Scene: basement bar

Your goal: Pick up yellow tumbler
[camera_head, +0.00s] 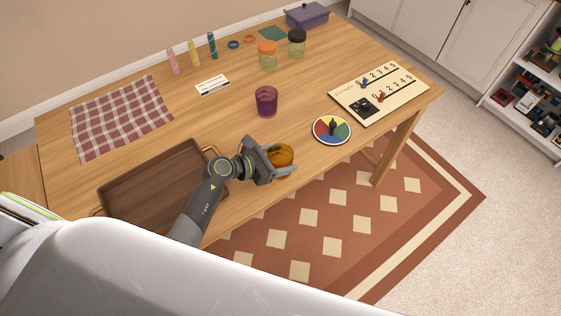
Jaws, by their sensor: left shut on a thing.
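The yellow tumbler (280,155) is an amber, rounded cup near the front edge of the wooden table. My left gripper (281,160) reaches in from the left and is shut on it, with a finger on its near side. The gripper hides part of the tumbler. I cannot tell whether its base touches the table. My right gripper is not in view.
A purple tumbler (266,101) stands behind my gripper. A brown tray (122,190) lies to the left under my arm, and a colour spinner (331,130) and score board (395,98) lie to the right. Two jars, an orange-lidded one (268,56) among them, stand farther back.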

